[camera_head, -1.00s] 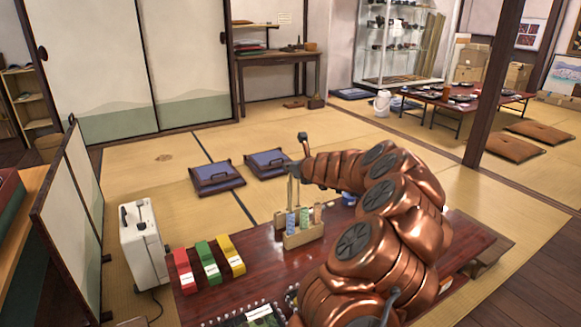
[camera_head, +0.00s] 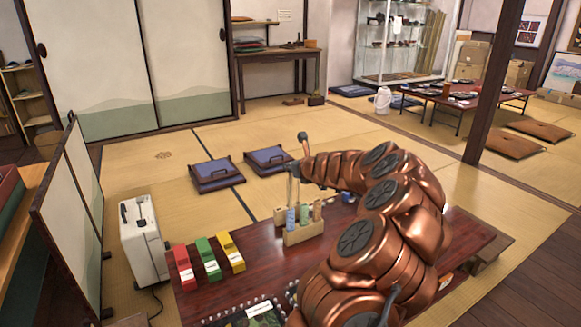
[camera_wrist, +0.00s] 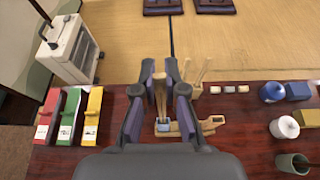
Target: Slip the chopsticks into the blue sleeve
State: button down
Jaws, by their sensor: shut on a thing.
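My gripper (camera_head: 294,168) is above the left end of a small wooden stand (camera_head: 304,234) on the dark red table. In the wrist view, my gripper (camera_wrist: 160,100) has its two fingers on either side of a pair of pale wooden chopsticks (camera_wrist: 160,88) and is shut on them. The chopsticks point down at the blue sleeve (camera_head: 291,219), which stands upright in the stand. Their lower ends meet the top of the blue sleeve (camera_wrist: 163,126) in the wrist view; how deep they sit I cannot tell. A green sleeve (camera_head: 304,215) and a tan sleeve (camera_head: 317,210) stand to its right.
Red (camera_head: 184,267), green (camera_head: 208,259) and yellow (camera_head: 231,252) boxes lie on the table's left. More chopsticks (camera_wrist: 203,72) stand just beyond the stand. A white lidded jar (camera_wrist: 285,128), a blue pot (camera_wrist: 271,92) and a green cup (camera_wrist: 292,163) are on the right.

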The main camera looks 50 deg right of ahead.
aim_at(291, 181)
jog(key=shift+f+b, duration=1.2)
jog(key=shift+f, duration=1.6)
dwell(0.6)
jog(key=c, duration=0.7)
grip_release()
jog(key=shift+s, duration=0.1)
dwell(0.8)
jog(key=v, duration=1.2)
jog(key=shift+d, duration=0.1)
dwell(0.4)
